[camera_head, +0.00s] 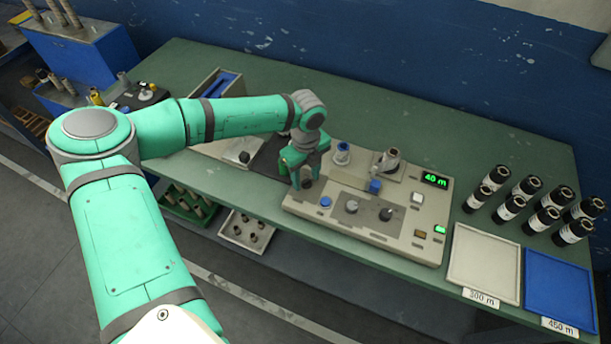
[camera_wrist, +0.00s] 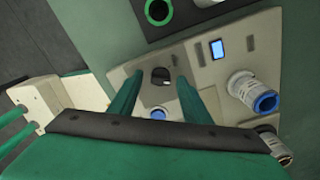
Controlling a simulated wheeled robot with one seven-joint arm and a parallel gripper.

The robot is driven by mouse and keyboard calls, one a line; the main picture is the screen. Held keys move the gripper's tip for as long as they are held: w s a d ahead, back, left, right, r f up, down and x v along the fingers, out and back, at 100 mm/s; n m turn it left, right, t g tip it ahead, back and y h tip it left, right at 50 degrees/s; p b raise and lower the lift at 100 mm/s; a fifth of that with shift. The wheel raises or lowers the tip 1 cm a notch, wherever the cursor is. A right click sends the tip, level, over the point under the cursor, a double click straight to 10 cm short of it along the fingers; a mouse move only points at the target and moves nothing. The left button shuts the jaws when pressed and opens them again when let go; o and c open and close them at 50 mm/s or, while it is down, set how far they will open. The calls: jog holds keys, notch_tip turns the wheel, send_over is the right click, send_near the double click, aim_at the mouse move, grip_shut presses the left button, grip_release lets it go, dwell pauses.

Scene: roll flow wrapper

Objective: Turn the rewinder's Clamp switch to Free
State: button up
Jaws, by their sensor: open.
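The rewinder (camera_head: 420,240) is a beige control unit on the green bench, with several knobs and buttons and a lit "40 m" display (camera_head: 435,180). My gripper (camera_head: 305,181) is over its left end, pointing down, with its fingers apart and empty. In the wrist view my gripper (camera_wrist: 161,82) has its two green fingers on either side of a dark round knob (camera_wrist: 160,76), with a blue button (camera_wrist: 158,114) below it. I cannot tell whether the fingers touch the knob. The labels are too small to read, so I cannot tell which knob is Clamp or its setting.
Two more knobs (camera_head: 351,206) (camera_head: 386,214) sit right of my gripper on the panel. Spindles (camera_head: 387,163) stand behind them. Several black rolls (camera_head: 520,195), a white tray (camera_head: 484,298) and a blue tray (camera_head: 560,300) are at the right. The bench behind is clear.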

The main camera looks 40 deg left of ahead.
jog(key=shift+w, duration=0.1)
jog(key=c, duration=1)
jog(key=shift+c, duration=0.2)
jog(key=shift+n, duration=0.3)
jog(key=n, duration=0.8)
jog(key=shift+n, duration=0.3)
jog(key=shift+a+n, duration=0.1)
jog(key=shift+n, duration=1.3)
jog(key=o, duration=1)
